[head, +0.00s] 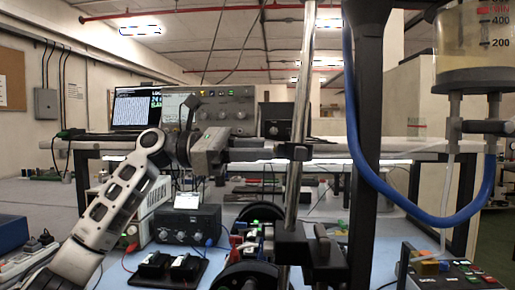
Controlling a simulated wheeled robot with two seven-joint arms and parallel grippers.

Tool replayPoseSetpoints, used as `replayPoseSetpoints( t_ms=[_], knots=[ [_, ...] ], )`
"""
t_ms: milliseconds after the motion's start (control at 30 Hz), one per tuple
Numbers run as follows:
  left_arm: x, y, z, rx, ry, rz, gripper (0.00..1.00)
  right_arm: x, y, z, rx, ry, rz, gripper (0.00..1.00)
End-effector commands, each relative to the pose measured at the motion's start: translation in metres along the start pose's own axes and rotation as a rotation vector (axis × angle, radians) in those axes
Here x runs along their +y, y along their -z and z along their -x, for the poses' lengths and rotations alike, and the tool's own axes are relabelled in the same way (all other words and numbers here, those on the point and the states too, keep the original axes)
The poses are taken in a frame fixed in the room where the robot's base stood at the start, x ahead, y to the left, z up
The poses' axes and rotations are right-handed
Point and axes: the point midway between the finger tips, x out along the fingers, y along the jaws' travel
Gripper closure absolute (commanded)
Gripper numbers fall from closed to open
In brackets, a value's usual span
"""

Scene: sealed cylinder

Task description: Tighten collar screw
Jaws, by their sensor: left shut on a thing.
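A shiny upright metal rod (303,100) stands near the middle of the head view and leans slightly. A small dark collar (298,152) sits around the rod at mid height. My left arm comes in from the left, and its gripper (282,149) points right, with its dark fingers reaching the collar. The left gripper is shut at the side of the collar, on what looks like its screw; the fingers hide the screw itself. A clear graduated cylinder (476,45) with a grey base hangs at the upper right. My right gripper is out of view.
A thick dark post (368,150) stands right of the rod, and a blue hose (402,205) loops from it to the cylinder. A dark clamp block (312,255) is low on the rod. A black meter box (187,225) and a control box (450,270) stand on the bench.

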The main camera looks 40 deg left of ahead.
Motion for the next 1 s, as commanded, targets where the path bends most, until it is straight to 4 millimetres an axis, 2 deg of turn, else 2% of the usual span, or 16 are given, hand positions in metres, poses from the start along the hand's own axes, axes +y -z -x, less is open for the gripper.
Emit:
replayPoseSetpoints(
  t_ms=[1000],
  knots=[
    [0.0024, -0.0024, 0.0004, -0.002, 0.085, -0.932, 0.98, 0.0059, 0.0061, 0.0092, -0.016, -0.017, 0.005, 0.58]
  ],
)
